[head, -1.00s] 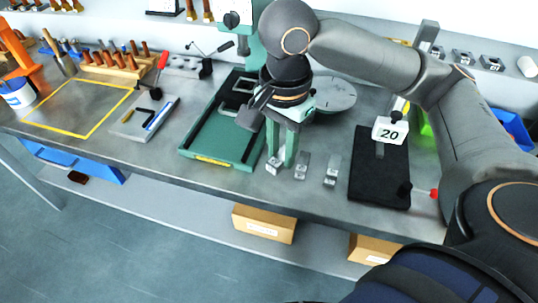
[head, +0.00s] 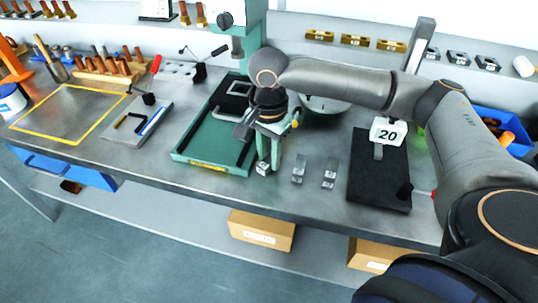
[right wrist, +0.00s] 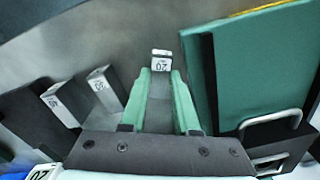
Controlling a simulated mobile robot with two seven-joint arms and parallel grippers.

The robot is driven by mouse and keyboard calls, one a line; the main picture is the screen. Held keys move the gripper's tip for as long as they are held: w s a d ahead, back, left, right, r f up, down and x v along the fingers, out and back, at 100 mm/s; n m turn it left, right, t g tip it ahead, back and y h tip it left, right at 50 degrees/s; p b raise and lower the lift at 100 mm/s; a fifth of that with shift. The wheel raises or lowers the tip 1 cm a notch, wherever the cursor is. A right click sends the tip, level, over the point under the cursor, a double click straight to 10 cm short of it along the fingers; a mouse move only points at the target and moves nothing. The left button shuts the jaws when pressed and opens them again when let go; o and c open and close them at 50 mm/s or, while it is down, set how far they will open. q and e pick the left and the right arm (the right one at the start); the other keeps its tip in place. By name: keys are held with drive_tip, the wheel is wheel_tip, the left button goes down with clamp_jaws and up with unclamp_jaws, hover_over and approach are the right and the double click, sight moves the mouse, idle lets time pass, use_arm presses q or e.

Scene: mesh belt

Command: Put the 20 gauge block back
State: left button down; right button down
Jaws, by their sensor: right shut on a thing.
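My right gripper (head: 266,158) is shut on the 20 gauge block (head: 263,168), a small silvery block at its green fingertips. In the right wrist view the block (right wrist: 161,61) shows its 20 mark between the fingertips (right wrist: 162,78). I cannot tell whether it touches the bench. Two more silvery gauge blocks stand right of it, a nearer one (head: 299,170) and a farther one (head: 330,173). A white card marked 20 (head: 388,131) stands over a black mat (head: 375,187) farther right. My left gripper is not in view.
A green machine base (head: 213,160) lies just left of the gripper, with its column behind. A grey plate with tools (head: 137,121) and a yellow-outlined area (head: 68,112) lie farther left. Yellow (head: 355,40) and grey (head: 458,58) small blocks sit on the back shelf.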

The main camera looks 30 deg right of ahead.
sight(269, 160)
drive_tip(key=c, duration=0.9)
unclamp_jaws()
drive_tip(key=shift+f, duration=0.1)
drive_tip(key=shift+r, duration=0.4)
wheel_tip(269, 160, up, 12)
drive_tip(key=shift+f+p, duration=0.2)
drive_tip(key=shift+p, duration=0.75)
